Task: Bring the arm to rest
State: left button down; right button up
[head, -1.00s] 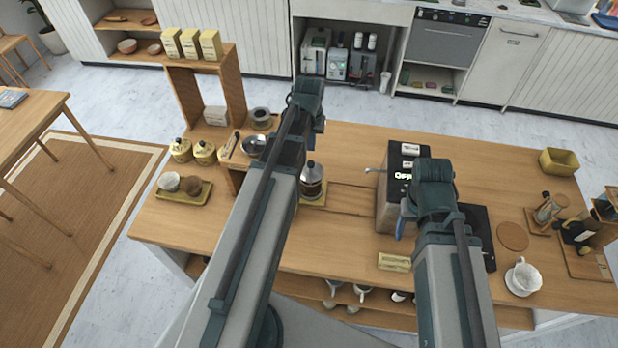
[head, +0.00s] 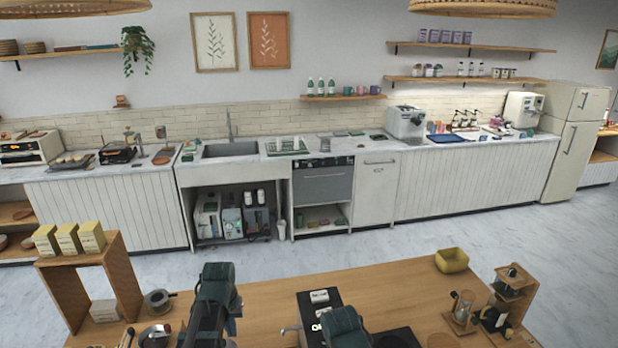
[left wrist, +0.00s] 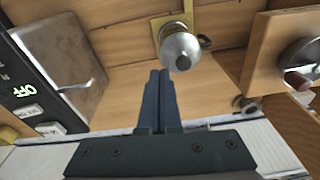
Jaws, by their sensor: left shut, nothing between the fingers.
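My left gripper (left wrist: 160,74) shows in the left wrist view, with its two dark fingers together and nothing between them. It is above the wooden cart (left wrist: 135,76), and a silver lidded pot (left wrist: 180,46) is just beyond the fingertips in the picture. I cannot tell the exact gap. In the head view my left arm comes up at the bottom, over the wooden counter (head: 270,300), but its fingers are hidden. My right arm also shows at the bottom of the head view, and its gripper is out of sight.
A black-topped machine (head: 318,298) stands beside my right arm; its display reads OFF in the left wrist view (left wrist: 27,90). A wooden shelf (head: 122,275) with yellow boxes stands left. A yellow bin (head: 452,261) and coffee gear are at right. Open floor (head: 390,245) lies behind.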

pick_arm(q)
jog(key=s+d+f+m+g+b, duration=0.1)
jog(key=s+d+f+m+b, duration=0.4)
jog(key=s+d+f+b, duration=0.7)
jog(key=s+d+f, duration=0.2)
jog(key=d, duration=0.4)
jog(key=shift+s+f+m+g+y, duration=0.25)
jog(key=shift+s+m+g+y, duration=0.05)
jog(key=shift+y, duration=0.1)
pick_arm(e)
notch_tip(320, 180, down, 14)
jog(key=shift+f, duration=0.25)
